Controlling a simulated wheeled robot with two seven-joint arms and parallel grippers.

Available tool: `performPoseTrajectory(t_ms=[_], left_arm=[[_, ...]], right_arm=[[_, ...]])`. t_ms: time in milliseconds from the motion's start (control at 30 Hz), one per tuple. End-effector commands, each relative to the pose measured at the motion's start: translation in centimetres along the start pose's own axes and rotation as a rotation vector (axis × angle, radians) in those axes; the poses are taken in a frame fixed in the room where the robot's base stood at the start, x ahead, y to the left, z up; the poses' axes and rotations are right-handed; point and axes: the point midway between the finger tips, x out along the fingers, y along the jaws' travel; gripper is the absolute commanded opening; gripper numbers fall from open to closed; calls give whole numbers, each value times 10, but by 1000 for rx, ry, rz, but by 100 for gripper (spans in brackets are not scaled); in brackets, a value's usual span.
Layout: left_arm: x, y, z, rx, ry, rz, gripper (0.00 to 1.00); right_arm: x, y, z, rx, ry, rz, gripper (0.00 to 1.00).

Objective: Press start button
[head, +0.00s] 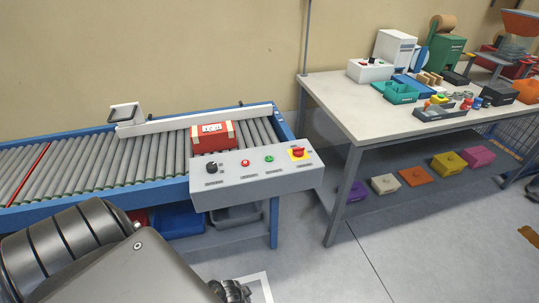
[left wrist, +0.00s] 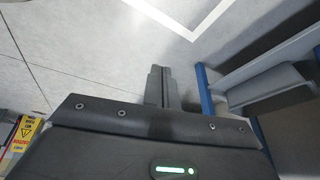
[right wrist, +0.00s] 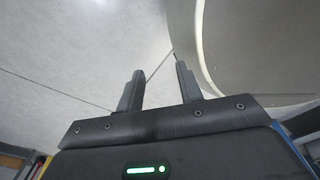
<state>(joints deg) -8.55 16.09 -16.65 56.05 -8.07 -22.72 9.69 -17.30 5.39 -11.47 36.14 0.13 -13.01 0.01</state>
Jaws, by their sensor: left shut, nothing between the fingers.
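A grey control box (head: 258,182) stands at the near right end of the roller conveyor. In the right wrist view my right gripper (right wrist: 158,70) is open and empty, above floor. Neither gripper is seen touching the control box.
A red and white box (head: 212,137) sits on the conveyor rollers (head: 95,160) behind the control box. A workbench (head: 345,110) with several tools and bins stands at the right. My dark arm covers the lower left. Floor between box and bench is clear.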

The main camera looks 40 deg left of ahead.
Motion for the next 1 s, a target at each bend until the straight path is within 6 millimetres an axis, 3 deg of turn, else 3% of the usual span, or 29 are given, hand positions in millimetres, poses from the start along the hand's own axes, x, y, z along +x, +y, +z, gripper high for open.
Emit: performPoseTrajectory(t_ms=[33, 200, 367, 500, 700, 833, 1000], left_arm=[[-16, -14, -37, 22, 40, -4, 0], [-66, -46, -143, 88, 151, -12, 0], [-132, -66, -233, 172, 246, -27, 0], [-203, -75, -301, 262, 323, -53, 0], [-322, -88, -378, 420, 424, -124, 0], [-373, -136, -409, 498, 435, -183, 0], [-418, -197, -422, 515, 403, -234, 0]], right_arm=[[-10, 0, -1, 0, 1, 0, 36], [-25, 0, -3, 1, 2, -2, 36], [-41, -5, -5, 4, 2, -7, 36], [-56, -11, -7, 7, 3, -15, 36], [-79, -14, -9, 8, 5, -20, 36], [-83, -14, -9, 8, 4, -19, 36], [-87, -10, -8, 6, 2, -15, 36]])
